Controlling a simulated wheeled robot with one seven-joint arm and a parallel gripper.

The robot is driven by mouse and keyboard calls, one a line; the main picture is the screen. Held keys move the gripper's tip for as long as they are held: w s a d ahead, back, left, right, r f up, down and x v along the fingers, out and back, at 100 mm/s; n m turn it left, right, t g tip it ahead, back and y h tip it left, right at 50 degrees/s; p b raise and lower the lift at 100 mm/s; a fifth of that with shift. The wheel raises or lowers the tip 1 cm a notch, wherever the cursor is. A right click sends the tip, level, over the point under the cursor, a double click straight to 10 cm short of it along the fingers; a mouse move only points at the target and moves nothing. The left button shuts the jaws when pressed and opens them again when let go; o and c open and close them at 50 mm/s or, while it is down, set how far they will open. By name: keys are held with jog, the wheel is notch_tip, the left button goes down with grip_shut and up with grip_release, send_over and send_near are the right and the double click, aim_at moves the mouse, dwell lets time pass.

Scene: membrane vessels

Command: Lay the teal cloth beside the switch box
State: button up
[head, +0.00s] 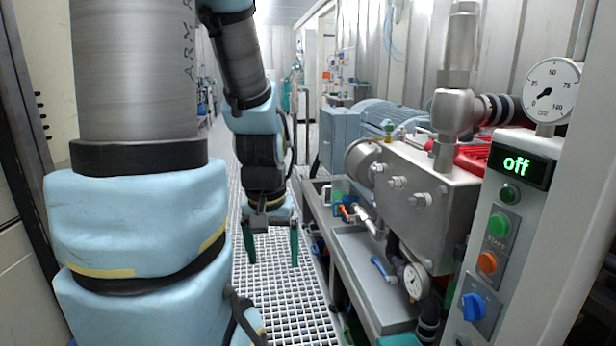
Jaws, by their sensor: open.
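My gripper (271,244) hangs over the grated walkway, left of the bench, its two dark green fingers apart with nothing between them. A teal patch (400,340) shows at the bottom edge of the picture, below the pressure gauge; it looks like the teal cloth, mostly cut off by the frame. The switch box (497,262) stands upright at the right, with a lit display reading "off", green and orange buttons and a blue knob. My gripper is well apart from both the teal patch and the box.
A grey metal bench (358,262) with a shallow tray runs along the walkway. The grating (275,300) is clear.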

notch_tip(320, 180, up, 20)
jog(key=p, duration=1.7)
jog(key=shift+p, duration=0.3)
